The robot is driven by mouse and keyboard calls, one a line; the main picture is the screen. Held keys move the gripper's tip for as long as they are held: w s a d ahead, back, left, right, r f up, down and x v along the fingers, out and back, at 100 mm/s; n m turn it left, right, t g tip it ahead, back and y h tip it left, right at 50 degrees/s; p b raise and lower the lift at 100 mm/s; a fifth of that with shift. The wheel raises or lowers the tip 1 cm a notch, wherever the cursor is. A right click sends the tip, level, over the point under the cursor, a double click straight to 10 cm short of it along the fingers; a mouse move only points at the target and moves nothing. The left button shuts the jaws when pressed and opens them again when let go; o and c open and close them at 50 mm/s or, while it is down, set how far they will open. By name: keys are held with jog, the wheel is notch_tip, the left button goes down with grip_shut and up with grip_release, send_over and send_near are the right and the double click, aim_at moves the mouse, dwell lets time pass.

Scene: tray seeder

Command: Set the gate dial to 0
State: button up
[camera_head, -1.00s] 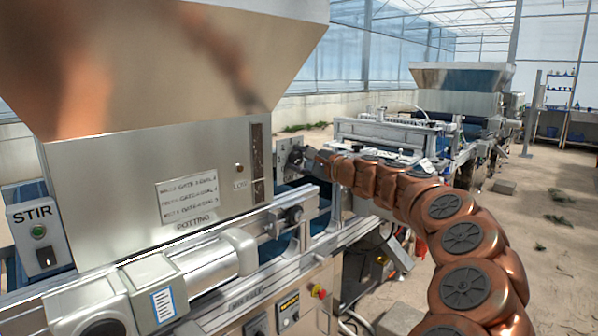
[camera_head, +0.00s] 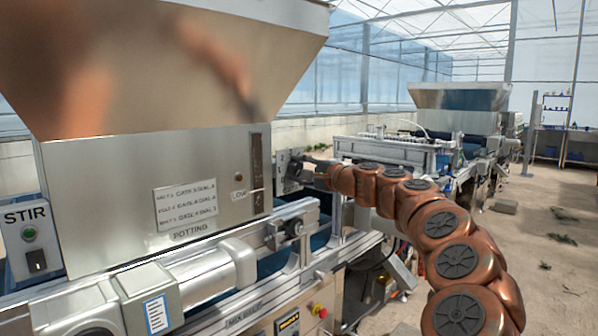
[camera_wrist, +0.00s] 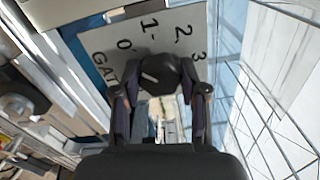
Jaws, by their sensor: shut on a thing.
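The gate dial is a dark round knob (camera_wrist: 172,70) with a pale pointer line on its left part. It sits on a grey plate (camera_wrist: 178,24) lettered GATE, with 0, 1, 2 and 3 in an arc. The pointer lies on the side of the 0 and 1; its exact setting is hard to read. My gripper (camera_wrist: 162,91) is shut on the knob, one finger on each side. In the head view the plate (camera_head: 282,163) is on the right end of the hopper, with my gripper (camera_head: 314,169) against it; the knob is hidden there.
The metal hopper (camera_head: 110,200) stands left of the dial, with a printed label (camera_head: 185,206). A STIR switch box (camera_head: 31,240) is at far left. A conveyor rail (camera_head: 300,212) runs below the dial. Another seeder machine (camera_head: 460,97) stands behind. Open floor lies at right.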

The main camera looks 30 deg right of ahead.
jog(key=o, duration=1.1)
jog(key=shift+o, duration=0.2)
jog(key=v, duration=1.2)
